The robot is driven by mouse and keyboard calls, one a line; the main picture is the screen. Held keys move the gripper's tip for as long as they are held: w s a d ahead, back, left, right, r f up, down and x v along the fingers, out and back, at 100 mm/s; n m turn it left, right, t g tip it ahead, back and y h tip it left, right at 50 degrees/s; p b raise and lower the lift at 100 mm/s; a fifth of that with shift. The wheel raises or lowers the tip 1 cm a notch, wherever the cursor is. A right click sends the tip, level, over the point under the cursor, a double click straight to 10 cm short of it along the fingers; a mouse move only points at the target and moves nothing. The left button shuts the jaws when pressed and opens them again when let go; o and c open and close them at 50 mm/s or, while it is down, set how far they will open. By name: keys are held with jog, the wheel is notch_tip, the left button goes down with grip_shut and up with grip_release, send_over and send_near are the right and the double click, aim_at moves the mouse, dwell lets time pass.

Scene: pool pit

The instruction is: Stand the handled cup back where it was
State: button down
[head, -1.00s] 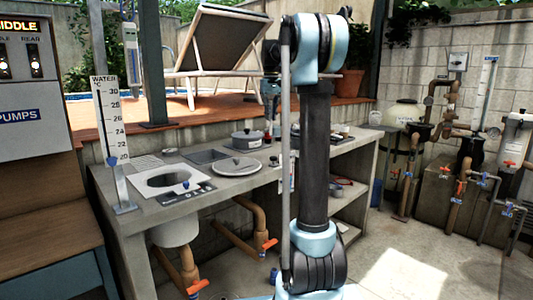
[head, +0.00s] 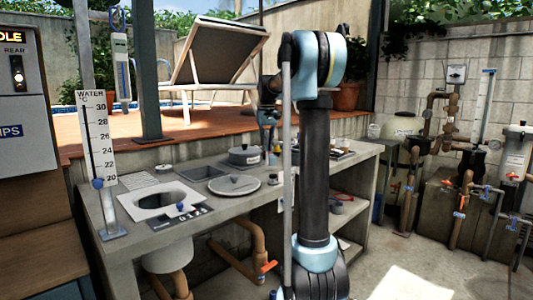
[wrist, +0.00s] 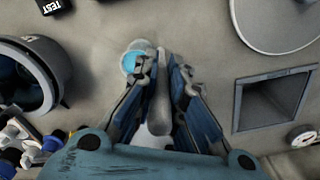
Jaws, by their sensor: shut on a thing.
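In the wrist view my gripper (wrist: 162,70) is shut, its two fingers on either side of a pale grey upright piece, which looks like the handle of the handled cup (wrist: 134,50). The cup's pale rim and light blue inside show just beyond the left fingertip. The fingers hide part of the cup. In the head view my gripper (head: 270,138) points down over the back of the grey counter (head: 225,217), near the lidded pot. The cup is too small there to make out surely. I cannot tell whether its base touches the counter.
The dark pot (wrist: 28,78) stands left of the gripper in the wrist view, with small bottles (wrist: 22,140) below it. A sunken rectangular basin (wrist: 275,97) and a round lid (wrist: 275,20) lie right. A "TEST" block (wrist: 52,5) is at the top. Bare counter lies between.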

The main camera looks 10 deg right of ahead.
jog(key=shift+f, duration=1.25)
jog(key=shift+f, duration=0.1)
jog(key=c, duration=1.7)
grip_release()
jog(key=shift+s, duration=0.1)
notch_tip(320, 180, up, 12)
jog(key=shift+r, duration=0.1)
jog(key=s+d+f+t, duration=0.1)
jog(key=s+f, duration=0.6)
jog(key=s, duration=0.4)
jog(key=s+d+f+m, duration=0.1)
jog(key=s+f, duration=0.6)
jog(key=s, duration=0.3)
jog(key=s+f+t, duration=0.1)
jog(key=s+f, duration=0.6)
jog(key=s, duration=0.4)
jog(key=shift+m, duration=0.3)
jog(key=s+f, duration=0.3)
jog(key=f, duration=0.1)
jog(key=s+f, duration=0.4)
jog(key=f, duration=0.1)
jog(key=s+f, duration=0.3)
jog(key=f, duration=0.1)
jog(key=shift+s+d+f, duration=0.15)
jog(key=shift+f, duration=0.15)
